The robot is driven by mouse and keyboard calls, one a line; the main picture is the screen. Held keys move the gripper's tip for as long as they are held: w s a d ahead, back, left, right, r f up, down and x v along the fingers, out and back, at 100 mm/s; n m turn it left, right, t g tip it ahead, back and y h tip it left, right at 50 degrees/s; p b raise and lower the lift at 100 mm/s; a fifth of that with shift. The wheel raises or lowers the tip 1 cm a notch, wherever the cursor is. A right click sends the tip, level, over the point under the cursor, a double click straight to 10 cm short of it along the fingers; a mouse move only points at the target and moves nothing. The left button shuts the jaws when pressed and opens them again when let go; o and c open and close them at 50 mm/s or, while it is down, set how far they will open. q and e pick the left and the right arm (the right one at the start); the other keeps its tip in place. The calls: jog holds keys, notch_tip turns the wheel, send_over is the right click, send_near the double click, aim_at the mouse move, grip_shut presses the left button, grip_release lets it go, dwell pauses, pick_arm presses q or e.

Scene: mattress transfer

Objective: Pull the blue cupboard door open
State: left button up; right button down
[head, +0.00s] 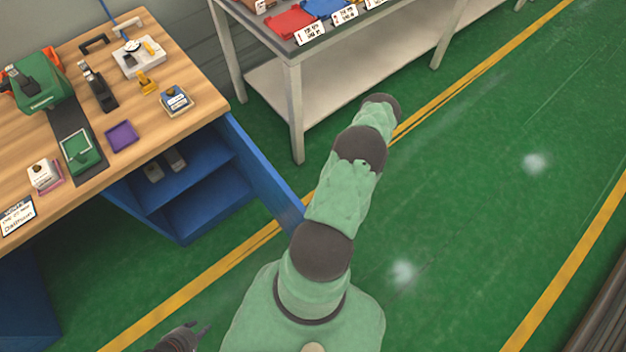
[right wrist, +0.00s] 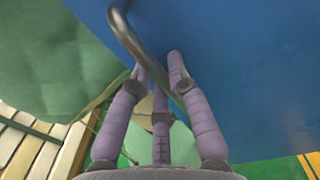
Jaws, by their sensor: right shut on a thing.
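The blue cupboard (head: 190,200) sits under the wooden worktop, with its front open and its shelves showing. Its blue door (head: 262,175) stands swung out to the right, its outer end behind my right arm. In the right wrist view the blue door panel (right wrist: 250,60) fills the upper right, with a grey metal bar handle (right wrist: 128,38) on it. My right gripper (right wrist: 158,72) is shut on the handle, which runs between its purple fingers. In the head view my arm hides this grip. My left gripper (head: 190,335) is at the bottom edge, partly cut off, away from the cupboard.
The worktop (head: 190,120) carries a green machine (head: 38,80), a purple tray (head: 122,136) and several small parts. A grey table (head: 290,75) with red and blue trays stands behind the door. Green floor (head: 490,190) with yellow lines is clear at right.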

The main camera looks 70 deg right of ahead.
jog(key=c, duration=1.2)
grip_release()
jog(key=shift+o, duration=0.2)
jog(key=v, duration=1.2)
